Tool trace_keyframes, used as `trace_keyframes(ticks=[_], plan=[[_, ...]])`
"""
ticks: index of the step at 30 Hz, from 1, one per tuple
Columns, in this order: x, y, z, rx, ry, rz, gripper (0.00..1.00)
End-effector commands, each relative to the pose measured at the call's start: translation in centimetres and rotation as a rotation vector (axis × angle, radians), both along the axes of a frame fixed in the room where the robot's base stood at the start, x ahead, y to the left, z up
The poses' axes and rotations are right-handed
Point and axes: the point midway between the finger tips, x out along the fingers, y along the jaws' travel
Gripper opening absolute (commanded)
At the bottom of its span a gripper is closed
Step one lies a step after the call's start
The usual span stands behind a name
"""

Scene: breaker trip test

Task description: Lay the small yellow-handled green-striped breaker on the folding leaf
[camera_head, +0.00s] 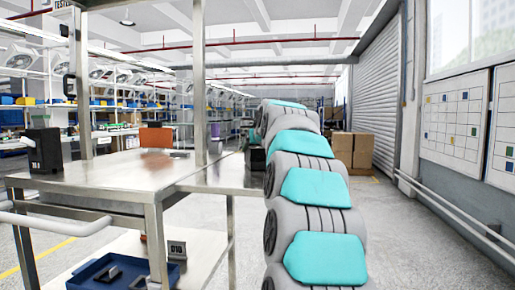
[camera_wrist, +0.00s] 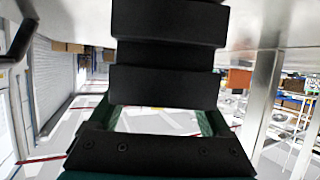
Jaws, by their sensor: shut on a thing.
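My gripper shows large in the wrist view (camera_wrist: 166,60), with black block-like parts filling the top middle and dark green bars below them. It is shut on a dark thing whose outline merges with the black jaws. No yellow handle or green stripe shows, so I cannot tell which breaker it is. In the head view my arm reaches away and hides most of the gripper. The folding leaf (camera_head: 232,178) looks to be the metal surface at the right end of the workbench. Its visible part is bare, and my arm covers its right side.
The metal workbench (camera_head: 110,172) has posts and a black device (camera_head: 45,150) at its left. An orange box (camera_head: 157,137) stands at the back. On the shelf below are a blue tray (camera_head: 82,280) with dark items and a dark block marked 010 (camera_head: 177,250).

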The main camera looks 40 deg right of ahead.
Motion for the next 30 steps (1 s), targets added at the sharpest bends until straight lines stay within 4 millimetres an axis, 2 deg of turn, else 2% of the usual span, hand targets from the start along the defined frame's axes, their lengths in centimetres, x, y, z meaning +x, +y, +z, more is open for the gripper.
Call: trace_keyframes(ticks=[5,6,10,22,30], plan=[[0.0,0.0,-0.2,-0.001,-0.002,0.0,0.0],[0.0,0.0,-0.3,-0.001,-0.002,0.0,0.83],[0.0,0.0,-0.2,0.0,-0.001,0.0,0.98],[-0.1,0.1,0.2,-0.001,-0.002,0.0,1.0],[-2.5,1.3,1.2,0.0,-0.003,0.001,1.0]])
